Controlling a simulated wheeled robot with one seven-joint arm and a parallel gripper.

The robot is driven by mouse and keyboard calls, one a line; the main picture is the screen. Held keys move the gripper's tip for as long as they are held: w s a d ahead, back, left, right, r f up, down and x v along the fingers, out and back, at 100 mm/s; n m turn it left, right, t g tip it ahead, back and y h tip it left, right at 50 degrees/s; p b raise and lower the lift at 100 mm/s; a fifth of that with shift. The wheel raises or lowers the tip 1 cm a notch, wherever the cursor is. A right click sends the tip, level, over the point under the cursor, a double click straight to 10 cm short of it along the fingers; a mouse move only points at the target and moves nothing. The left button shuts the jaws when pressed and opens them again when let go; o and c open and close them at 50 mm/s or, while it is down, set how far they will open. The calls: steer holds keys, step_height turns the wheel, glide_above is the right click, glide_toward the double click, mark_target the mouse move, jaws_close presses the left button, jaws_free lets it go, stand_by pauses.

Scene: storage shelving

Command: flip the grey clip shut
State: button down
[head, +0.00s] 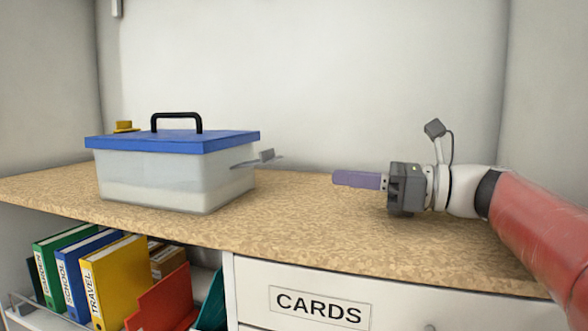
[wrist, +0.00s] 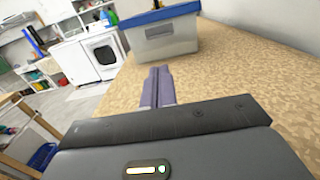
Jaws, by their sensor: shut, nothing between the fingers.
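A clear plastic box (head: 170,180) with a blue lid (head: 180,144) and black handle stands on the speckled shelf. The grey clip (head: 258,159) sticks outward from the box's right side, below the lid, and looks open. A yellow clip (head: 125,127) shows at the lid's far left. My gripper (head: 336,178) is to the right of the box, level with its side and pointing left, with a clear gap to the grey clip. Its purple fingers are shut and empty.
The shelf top (head: 310,205) is bare between the box and my gripper. Below its front edge are a drawer (head: 400,312) labelled CARDS and several binders (head: 113,280). A pale wall (head: 340,80) stands behind. A white washing machine (wrist: 102,55) is in the distance.

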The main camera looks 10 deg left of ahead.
steer(key=a, duration=1)
steer(key=shift+w+r, duration=0.2)
steer(key=shift+w, duration=0.1)
